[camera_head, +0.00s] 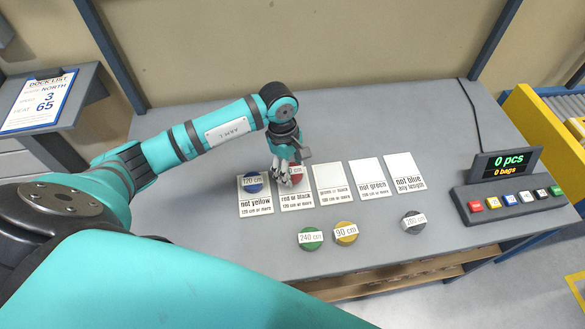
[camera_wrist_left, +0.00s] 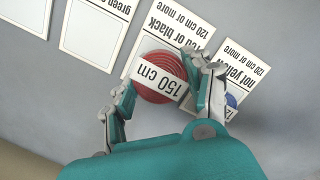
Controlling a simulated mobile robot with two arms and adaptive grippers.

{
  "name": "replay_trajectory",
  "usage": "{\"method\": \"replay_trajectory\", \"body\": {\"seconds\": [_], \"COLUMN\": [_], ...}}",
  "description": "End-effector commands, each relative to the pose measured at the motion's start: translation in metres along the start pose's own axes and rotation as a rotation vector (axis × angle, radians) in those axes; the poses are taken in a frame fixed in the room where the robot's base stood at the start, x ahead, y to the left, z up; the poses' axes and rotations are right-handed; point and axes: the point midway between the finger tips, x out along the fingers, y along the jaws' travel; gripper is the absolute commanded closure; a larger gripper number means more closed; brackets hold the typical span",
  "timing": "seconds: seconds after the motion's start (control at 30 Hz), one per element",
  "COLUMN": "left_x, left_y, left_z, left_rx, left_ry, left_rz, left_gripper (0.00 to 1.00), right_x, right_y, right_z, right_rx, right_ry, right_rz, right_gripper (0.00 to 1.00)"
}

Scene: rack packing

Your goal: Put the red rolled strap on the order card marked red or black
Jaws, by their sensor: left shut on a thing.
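My right gripper is not in view.
A blue roll (camera_head: 252,182) lies on the not yellow card (camera_head: 257,206). Green (camera_head: 311,238), yellow (camera_head: 346,232) and dark grey (camera_head: 413,222) rolls lie in front of the cards. A button panel with a display (camera_head: 507,162) stands at the right.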

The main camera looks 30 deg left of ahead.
Motion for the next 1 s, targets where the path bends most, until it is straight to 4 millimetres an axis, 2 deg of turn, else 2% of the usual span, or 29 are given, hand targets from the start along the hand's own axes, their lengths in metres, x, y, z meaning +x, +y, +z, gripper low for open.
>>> {"method": "replay_trajectory", "body": {"seconds": [0.17, 0.37, 0.8, 0.83, 1.0], "left_x": [-0.001, 0.029, 0.040, 0.040, 0.038], "left_y": [0.014, 0.011, 0.012, 0.012, 0.012], "left_z": [-0.006, -0.010, -0.012, -0.012, -0.012], "left_rx": [-0.002, -0.002, 0.001, 0.001, 0.000], "left_ry": [-0.001, -0.002, 0.001, 0.001, 0.001], "left_rz": [-0.001, -0.004, 0.000, 0.000, -0.001], "left_gripper": [0.82, 0.82, 0.82, 0.48, 0.26], "right_x": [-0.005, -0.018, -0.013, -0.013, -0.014], "right_y": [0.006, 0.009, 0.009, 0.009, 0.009], "right_z": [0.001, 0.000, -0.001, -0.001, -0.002], "right_rx": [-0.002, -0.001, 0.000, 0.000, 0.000], "right_ry": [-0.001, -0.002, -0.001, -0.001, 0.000], "right_rz": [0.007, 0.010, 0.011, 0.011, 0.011], "right_gripper": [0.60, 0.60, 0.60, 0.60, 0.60]}}
